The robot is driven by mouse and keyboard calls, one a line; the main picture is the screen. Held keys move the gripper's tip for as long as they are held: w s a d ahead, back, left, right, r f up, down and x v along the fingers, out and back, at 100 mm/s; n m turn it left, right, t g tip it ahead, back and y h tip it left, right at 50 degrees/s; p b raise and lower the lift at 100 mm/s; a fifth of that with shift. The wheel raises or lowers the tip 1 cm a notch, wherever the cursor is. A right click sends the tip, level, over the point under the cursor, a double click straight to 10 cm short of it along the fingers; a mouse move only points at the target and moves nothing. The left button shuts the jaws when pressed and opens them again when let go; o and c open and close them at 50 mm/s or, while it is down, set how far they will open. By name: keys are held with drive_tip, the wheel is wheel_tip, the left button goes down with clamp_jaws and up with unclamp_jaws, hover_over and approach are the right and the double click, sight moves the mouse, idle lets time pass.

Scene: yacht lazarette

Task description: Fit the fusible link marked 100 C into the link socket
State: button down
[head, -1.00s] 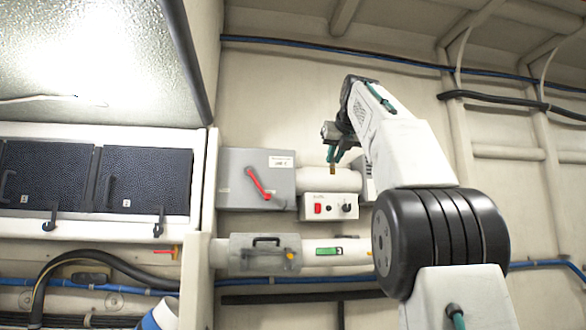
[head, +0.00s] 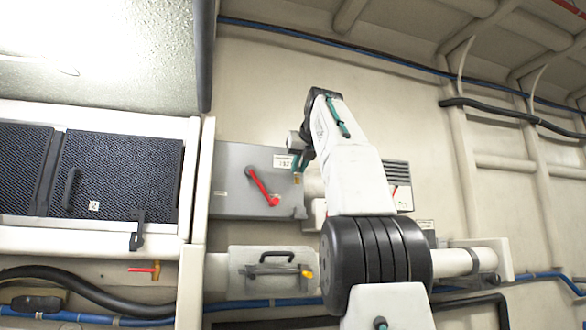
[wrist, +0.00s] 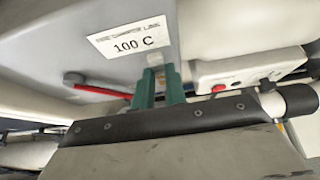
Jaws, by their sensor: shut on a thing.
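My gripper (head: 298,170) is shut on a small brass-coloured piece (head: 297,180), seemingly the fusible link; no marking on it is readable. It hangs in front of the right part of the grey box (head: 232,180), just below the box's white label (head: 283,162). In the wrist view my gripper's teal fingers (wrist: 159,82) point toward the box, under the label (wrist: 128,40), which reads "100 C" below a blurred line. I cannot make out the link socket or whether the piece touches the box.
A red lever (head: 262,187) sticks out from the grey box, left of my gripper. A white control box (wrist: 245,70) is at the right in the wrist view. A clear-looking cover with a black handle (head: 270,270) sits on the pipe below. Black panels (head: 120,175) are at the left.

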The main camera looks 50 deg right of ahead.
drive_tip(key=shift+s+d, duration=0.1)
drive_tip(key=shift+d, duration=0.1)
drive_tip(key=shift+s, duration=0.1)
drive_tip(key=shift+s+a+f, duration=0.1)
drive_tip(key=shift+f, duration=2.8)
drive_tip(key=shift+f, duration=1.65)
drive_tip(key=c, duration=1.3)
unclamp_jaws()
drive_tip(key=shift+c, duration=0.2)
drive_tip(key=v, duration=0.7)
drive_tip(key=shift+s+a, duration=0.2)
drive_tip(key=shift+s, duration=0.15)
